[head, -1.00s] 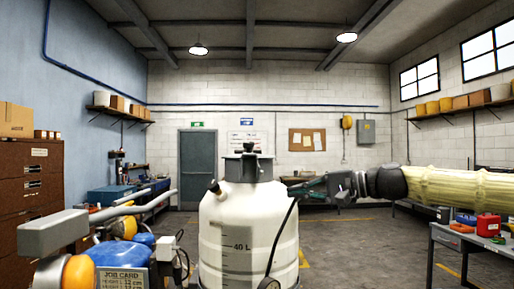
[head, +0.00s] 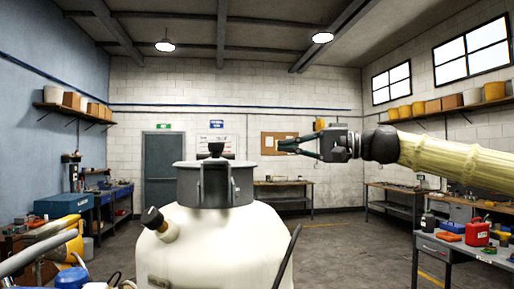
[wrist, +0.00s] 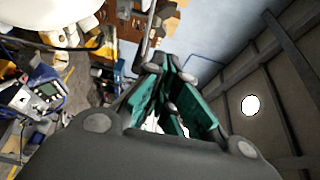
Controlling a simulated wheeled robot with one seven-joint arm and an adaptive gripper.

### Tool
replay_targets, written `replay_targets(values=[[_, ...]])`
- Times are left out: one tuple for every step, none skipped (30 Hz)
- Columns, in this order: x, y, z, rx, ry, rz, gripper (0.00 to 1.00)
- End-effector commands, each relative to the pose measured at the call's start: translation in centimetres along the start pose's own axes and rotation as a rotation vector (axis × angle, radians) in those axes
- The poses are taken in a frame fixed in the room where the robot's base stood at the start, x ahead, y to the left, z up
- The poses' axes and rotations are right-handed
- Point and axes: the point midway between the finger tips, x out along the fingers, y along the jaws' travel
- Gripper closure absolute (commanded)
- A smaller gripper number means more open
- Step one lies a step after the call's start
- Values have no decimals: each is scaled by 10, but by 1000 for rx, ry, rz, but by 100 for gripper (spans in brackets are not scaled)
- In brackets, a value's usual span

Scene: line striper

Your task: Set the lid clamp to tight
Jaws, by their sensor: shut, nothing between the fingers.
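The white tank (head: 220,245) stands in front of me in the head view, with its lower part cut off by the frame. On its top is a grey lid collar (head: 205,185). A dark clamp knob or lever (head: 215,150) stands up at the collar's centre; its setting cannot be read. My gripper (head: 284,146) is to the right of the lid, about level with the clamp top, apart from it, and points left. It is shut and empty. In the wrist view the green-padded fingers show from close up, and a white rounded surface, likely the tank (wrist: 45,20), is at top left.
A capped spout (head: 158,223) sticks up on the tank's left shoulder, and a black hose (head: 291,252) runs down its right side. A bench with a red can (head: 478,233) stands at right. Open floor lies behind the tank on the right.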

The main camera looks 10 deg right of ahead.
Motion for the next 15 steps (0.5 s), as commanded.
replay_targets(values=[[4, -1, 0, 0, 0, 1, 100], [6, -1, 0, 0, 1, 1, 100], [10, -1, 0, 1, 1, 2, 100], [14, -1, 0, 1, 1, 2, 100], [18, -2, 0, 1, 1, 2, 100], [23, -2, 0, 0, 2, 2, 100], [28, -2, 0, 0, 3, 2, 100], [32, -2, -1, 1, 3, 3, 100], [38, -2, -1, 1, 3, 3, 100], [42, -2, -1, 1, 4, 2, 100], [47, -2, -1, 1, 4, 2, 100], [53, -2, -1, 2, 4, 3, 100], [58, -2, -1, 2, 4, 3, 100], [62, -2, -1, 2, 4, 2, 100], [68, -2, -1, 2, 4, 2, 100]])
